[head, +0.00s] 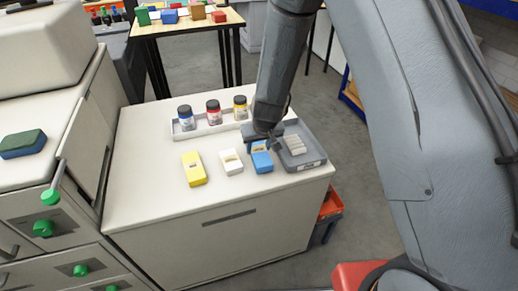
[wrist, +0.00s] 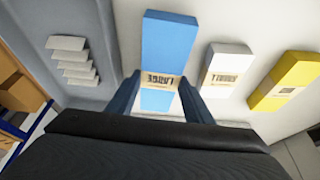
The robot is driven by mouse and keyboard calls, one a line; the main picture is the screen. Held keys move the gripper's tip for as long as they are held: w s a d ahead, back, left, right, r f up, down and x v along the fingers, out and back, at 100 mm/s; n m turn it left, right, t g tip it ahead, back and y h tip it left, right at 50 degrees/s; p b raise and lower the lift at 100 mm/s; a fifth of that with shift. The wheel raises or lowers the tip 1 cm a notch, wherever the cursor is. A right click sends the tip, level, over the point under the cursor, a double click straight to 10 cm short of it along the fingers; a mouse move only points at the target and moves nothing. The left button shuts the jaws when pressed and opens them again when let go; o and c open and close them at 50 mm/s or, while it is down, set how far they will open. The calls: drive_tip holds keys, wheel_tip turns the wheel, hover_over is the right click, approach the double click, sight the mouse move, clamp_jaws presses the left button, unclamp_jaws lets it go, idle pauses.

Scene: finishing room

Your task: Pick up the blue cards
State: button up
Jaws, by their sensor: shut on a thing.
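The blue cards (head: 262,161) are a small block with a pale labelled band, on the right part of the white cabinet top. They also show in the wrist view (wrist: 169,42), between my fingertips. My gripper (wrist: 160,88) comes down from above and is shut on the blue cards, one finger on each side near the band. In the head view my gripper (head: 262,142) partly covers their far end. I cannot tell whether the cards are clear of the surface.
White cards (head: 231,162) and yellow cards (head: 194,170) lie to the left. A grey tray (head: 311,160) with pale cards (head: 295,144) is close on the right. Behind stands a holder (head: 177,133) with three jars (head: 213,112). The cabinet top (head: 140,190) is clear at front left.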

wheel_tip(320, 180, up, 2)
drive_tip(key=shift+r+p, duration=0.1)
drive_tip(key=shift+p, duration=0.55)
drive_tip(key=shift+s+d+f+b, duration=0.25)
drive_tip(key=shift+s+b, duration=0.35)
drive_tip(key=shift+b, duration=0.35)
drive_tip(key=s+d+b, duration=0.1)
drive_tip(key=s+b, duration=0.1)
drive_tip(key=s, duration=0.6)
drive_tip(key=s+d+b, duration=0.2)
drive_tip(key=s, duration=0.6)
drive_tip(key=shift+d+f+b, duration=0.3)
